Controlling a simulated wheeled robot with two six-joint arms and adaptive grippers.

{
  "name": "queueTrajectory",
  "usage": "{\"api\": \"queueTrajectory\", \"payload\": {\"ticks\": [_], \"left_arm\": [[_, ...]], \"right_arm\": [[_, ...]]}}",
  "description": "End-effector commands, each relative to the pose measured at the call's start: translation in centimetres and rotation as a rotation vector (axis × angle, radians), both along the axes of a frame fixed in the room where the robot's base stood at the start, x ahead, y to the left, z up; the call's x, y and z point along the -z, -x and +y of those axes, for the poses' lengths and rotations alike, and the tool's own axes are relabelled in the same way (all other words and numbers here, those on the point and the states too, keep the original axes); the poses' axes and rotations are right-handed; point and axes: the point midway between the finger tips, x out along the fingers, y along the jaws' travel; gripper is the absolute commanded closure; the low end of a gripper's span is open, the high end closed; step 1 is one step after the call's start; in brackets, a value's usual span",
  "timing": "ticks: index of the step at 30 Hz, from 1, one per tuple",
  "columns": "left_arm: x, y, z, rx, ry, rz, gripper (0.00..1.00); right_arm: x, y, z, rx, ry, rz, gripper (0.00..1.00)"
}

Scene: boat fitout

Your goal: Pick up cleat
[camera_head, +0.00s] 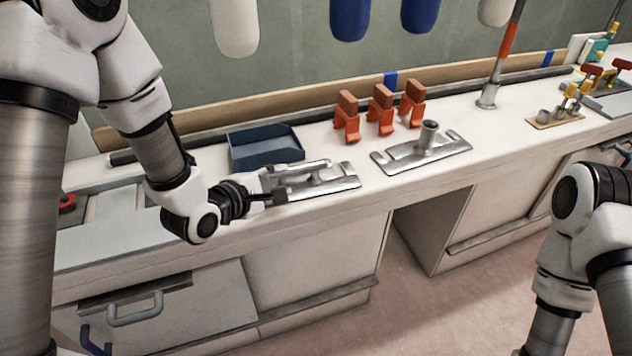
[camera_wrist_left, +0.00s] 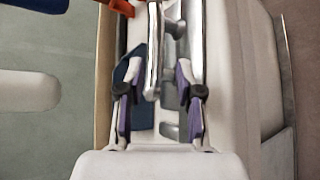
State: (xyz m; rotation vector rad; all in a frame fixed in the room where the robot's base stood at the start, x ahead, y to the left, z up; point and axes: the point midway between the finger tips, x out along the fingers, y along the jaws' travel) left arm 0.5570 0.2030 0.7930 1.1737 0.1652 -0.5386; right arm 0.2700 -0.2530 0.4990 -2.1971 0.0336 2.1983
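The cleat (camera_head: 322,176) is a silver metal fitting with a long bar, over a flat metal plate (camera_head: 345,184) on the white counter. My left gripper (camera_head: 274,188) is at the cleat's left end, low over the counter. In the left wrist view the cleat's bar (camera_wrist_left: 154,45) runs between the two spread fingers of my left gripper (camera_wrist_left: 157,82). Gaps show on both sides of the bar, so the gripper is open around it, not clamped. My right arm is at the right edge of the head view; its gripper is out of the picture.
A blue open tray (camera_head: 264,163) stands behind the cleat. Several orange clamps (camera_head: 380,108) stand further back. A second metal plate with a short post (camera_head: 405,160) lies to the right. Blue and white fenders (camera_head: 350,15) hang above the counter.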

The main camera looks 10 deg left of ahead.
Motion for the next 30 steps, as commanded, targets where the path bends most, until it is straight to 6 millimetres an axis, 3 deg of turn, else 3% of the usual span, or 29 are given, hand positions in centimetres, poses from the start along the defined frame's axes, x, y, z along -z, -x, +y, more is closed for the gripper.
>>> {"api": "queueTrajectory", "payload": {"ticks": [12,20,21,24,30], "left_arm": [[2.2,-5.8,-1.9,0.002,0.000,-0.003,0.65],[2.5,-6.6,-2.1,0.000,0.001,-0.001,0.65],[2.5,-6.6,-2.1,-0.001,0.001,-0.001,0.68],[2.5,-6.6,-2.1,-0.001,0.001,-0.001,1.00],[2.5,-6.6,-2.1,0.000,0.001,-0.003,1.00]], "right_arm": [[0.8,0.1,0.0,0.000,0.000,0.002,1.00],[0.8,0.1,0.0,0.000,0.000,0.002,1.00],[0.8,0.1,0.0,0.000,0.000,0.002,1.00],[0.8,0.1,0.0,0.000,0.000,0.002,1.00],[0.8,0.1,0.0,0.000,0.000,0.002,1.00]]}}
